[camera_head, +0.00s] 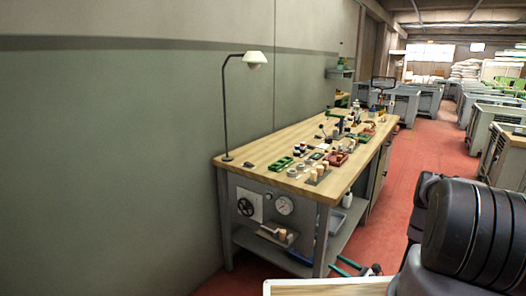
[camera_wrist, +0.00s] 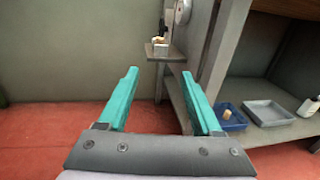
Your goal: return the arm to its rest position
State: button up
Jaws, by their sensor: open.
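My gripper (camera_wrist: 160,100) shows in the wrist view with two teal fingers spread apart and nothing between them. Beyond it is the red floor, the wall and the lower part of the workbench. In the head view my gripper (camera_head: 356,266) shows small and dark with teal fingers at the bottom, low in front of the bench. My black arm fills the lower right corner there. The wooden workbench (camera_head: 258,158) stands against the wall with several small things on its top, including pale cork-coloured pieces (camera_head: 316,172) near the front edge.
A lamp (camera_head: 255,58) rises from the bench's left end. A small side shelf (camera_wrist: 165,52) holds pale pieces. A blue tray (camera_wrist: 229,118), a grey tray (camera_wrist: 268,113) and a white bottle (camera_wrist: 308,107) sit on the lower shelf. Red floor (camera_head: 405,190) is clear right of the bench.

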jog(key=w+a+r+n+g+y, duration=0.1)
jog(key=w+r+n+g+y, duration=0.2)
jog(key=r, duration=0.8)
jog(key=w+a+r+n+g, duration=0.1)
jog(key=w+r+n+g, duration=0.2)
jog(key=r+n+g, duration=0.5)
jog(key=s+a+r+n+g+h, duration=0.1)
jog(key=s+a+r+n, duration=0.1)
jog(key=r, duration=0.8)
jog(key=s+a+r+n+g+h, duration=0.1)
jog(key=r+n+h, duration=0.1)
jog(key=r, duration=0.8)
jog(key=s+r+n+t+h, duration=0.7)
jog(key=s+r+h, duration=0.3)
jog(key=s+r, duration=1.4)
jog(key=shift+s+d+r+n+h, duration=0.35)
jog(key=shift+s+r+n+h, duration=0.05)
jog(key=shift+r, duration=1.25)
